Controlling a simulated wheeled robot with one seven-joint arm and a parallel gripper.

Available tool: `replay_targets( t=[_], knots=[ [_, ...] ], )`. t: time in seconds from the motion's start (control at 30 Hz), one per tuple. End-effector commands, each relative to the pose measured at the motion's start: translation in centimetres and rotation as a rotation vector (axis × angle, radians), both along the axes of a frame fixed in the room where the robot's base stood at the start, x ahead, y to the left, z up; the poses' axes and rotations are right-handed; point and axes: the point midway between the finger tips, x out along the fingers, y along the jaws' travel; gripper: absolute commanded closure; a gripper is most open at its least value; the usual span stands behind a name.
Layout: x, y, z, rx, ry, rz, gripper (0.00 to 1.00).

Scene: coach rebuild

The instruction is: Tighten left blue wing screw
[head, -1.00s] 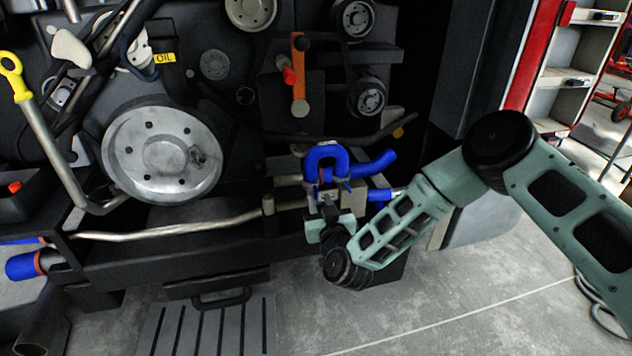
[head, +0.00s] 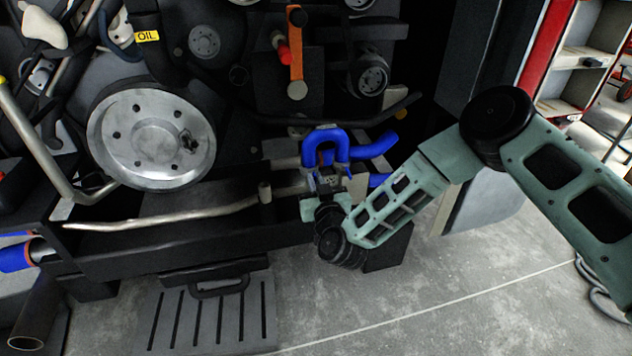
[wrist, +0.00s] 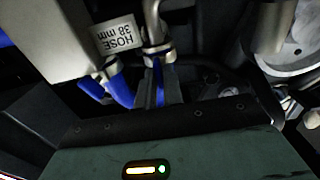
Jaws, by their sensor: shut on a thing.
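My gripper (wrist: 159,88) has its dark fingers close together around a narrow blue piece (wrist: 159,72), which appears to be the left blue wing screw. It sits just below a metal band clamp (wrist: 158,50) on a pipe. In the head view my gripper (head: 328,182) is small, right under the blue U-shaped hose (head: 325,141). The wing screw cannot be made out there. The fingers hide most of the screw, so its turn angle cannot be told.
A second blue part (wrist: 120,90) lies just left of the fingers, under a "HOSE 38 mm" label (wrist: 117,36). Another blue hose (head: 372,148) runs to the right. A large metal pulley (head: 150,138) is at left. Open floor (head: 400,310) lies in front.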

Motion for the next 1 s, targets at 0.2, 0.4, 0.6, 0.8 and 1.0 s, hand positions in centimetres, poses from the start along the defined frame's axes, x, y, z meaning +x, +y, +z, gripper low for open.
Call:
replay_targets(
  t=[0.2,0.4,0.6,0.8,1.0],
  knots=[
    [0.01,-0.01,-0.02,0.033,0.009,0.000,1.00],
    [0.03,-0.05,-0.05,0.133,0.038,0.000,1.00],
    [0.03,-0.12,-0.13,0.295,0.085,0.000,1.00],
    [0.06,-0.19,-0.18,0.478,0.137,-0.001,1.00],
    [0.10,-0.29,-0.25,0.661,0.190,-0.001,1.00]
  ],
)
